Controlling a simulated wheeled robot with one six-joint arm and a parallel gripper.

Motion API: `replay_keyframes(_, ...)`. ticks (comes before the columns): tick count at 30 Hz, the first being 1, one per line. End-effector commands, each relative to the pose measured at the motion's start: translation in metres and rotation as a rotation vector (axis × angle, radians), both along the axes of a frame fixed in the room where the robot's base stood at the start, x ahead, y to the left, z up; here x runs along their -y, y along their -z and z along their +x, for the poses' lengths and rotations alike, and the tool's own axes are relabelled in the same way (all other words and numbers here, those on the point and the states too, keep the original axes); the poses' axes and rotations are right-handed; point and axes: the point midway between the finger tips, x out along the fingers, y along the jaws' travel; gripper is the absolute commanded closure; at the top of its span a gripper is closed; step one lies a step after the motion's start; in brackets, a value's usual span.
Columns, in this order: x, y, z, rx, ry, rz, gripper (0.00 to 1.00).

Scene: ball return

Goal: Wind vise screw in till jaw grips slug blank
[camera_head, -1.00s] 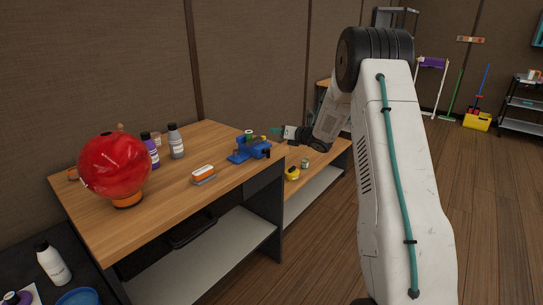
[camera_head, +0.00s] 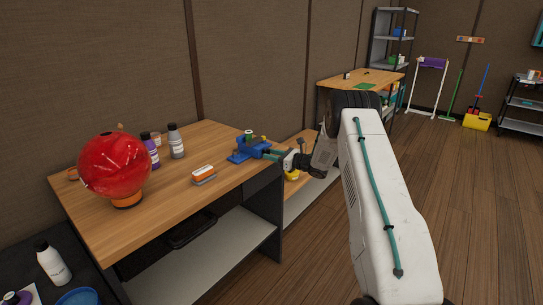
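The blue vise (camera_head: 246,149) stands near the right end of the wooden workbench (camera_head: 150,217). A small green-topped piece (camera_head: 249,135) shows at the top of the vise; I cannot tell whether it is the slug blank or how the jaw meets it. My gripper (camera_head: 272,154) is at the right side of the vise, by its screw end, with teal fingers pointing left. The fingers are too small to tell whether they are apart or closed on the screw handle. The screw itself is mostly hidden by the fingers.
A red ball (camera_head: 114,165) sits in an orange ring on the bench's left. Several bottles (camera_head: 175,141) stand behind. An orange-and-white block (camera_head: 203,174) lies in front of the vise. The floor at right is open.

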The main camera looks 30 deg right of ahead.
Motion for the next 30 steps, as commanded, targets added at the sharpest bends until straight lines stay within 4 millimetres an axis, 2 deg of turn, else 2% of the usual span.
replay_keyframes(9, -0.0028, 0.0000, 0.0044, -0.001, 0.000, 0.001, 0.62)
replay_keyframes(10, -0.0028, 0.0000, 0.0044, -0.001, 0.000, 0.001, 0.65)
replay_keyframes(14, -0.0027, -0.0001, 0.0042, -0.001, 0.001, 0.001, 1.00)
replay_keyframes(23, -0.0031, 0.0003, 0.0040, -0.005, 0.000, 0.014, 1.00)
replay_keyframes(30, -0.0032, 0.0011, 0.0040, -0.040, 0.000, 0.107, 1.00)
